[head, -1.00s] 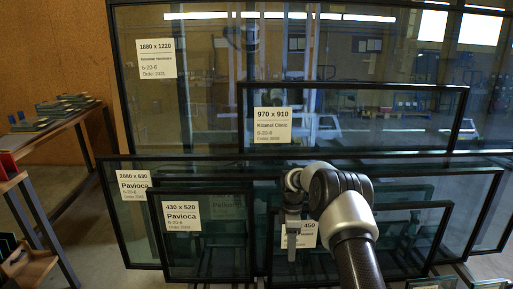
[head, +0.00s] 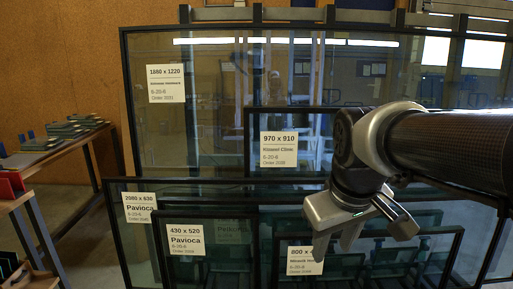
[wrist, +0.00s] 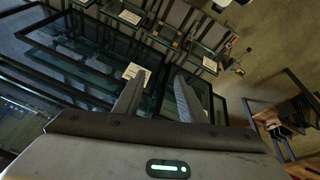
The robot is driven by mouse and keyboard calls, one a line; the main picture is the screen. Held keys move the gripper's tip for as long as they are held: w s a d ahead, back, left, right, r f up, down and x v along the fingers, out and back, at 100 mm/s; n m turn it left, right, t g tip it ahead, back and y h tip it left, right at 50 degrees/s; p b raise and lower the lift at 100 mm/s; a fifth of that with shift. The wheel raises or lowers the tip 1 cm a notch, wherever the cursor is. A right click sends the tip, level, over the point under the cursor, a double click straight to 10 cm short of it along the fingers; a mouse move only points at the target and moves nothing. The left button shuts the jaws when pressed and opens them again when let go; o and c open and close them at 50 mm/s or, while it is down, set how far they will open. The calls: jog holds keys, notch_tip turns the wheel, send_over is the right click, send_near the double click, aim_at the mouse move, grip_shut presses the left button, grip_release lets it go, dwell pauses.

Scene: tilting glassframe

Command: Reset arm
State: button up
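My gripper (head: 372,234) hangs at the end of my arm in the head view, in front of the glass frames on the right. Its two fingers point down and stand apart, with nothing between them. In the wrist view my gripper (wrist: 156,95) also shows both fingers spread and empty, with a dark glass frame and a white label beyond them. Behind the gripper, the 800 label (head: 305,260) is partly covered by a finger. My arm comes in from the right edge and hides part of the large frame.
Dark-framed glass panes lean in layers: the 1880 x 1220 (head: 166,83), 970 x 910 (head: 279,149), 2080 x 630 (head: 140,207) and 430 x 520 (head: 186,239) labels show. A wooden table (head: 60,151) with stacked items stands left. Open floor (head: 88,235) lies between table and frames.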

jog(key=s+f+m+t, duration=0.2)
jog(key=s+m, duration=0.2)
jog(key=s, duration=0.5)
notch_tip(320, 180, up, 25)
jog(key=p, duration=2.4)
jog(key=shift+p, duration=0.4)
jog(key=shift+s+r, duration=0.1)
jog(key=shift+r, duration=0.05)
jog(key=shift+c, duration=0.7)
jog(key=shift+s, duration=0.1)
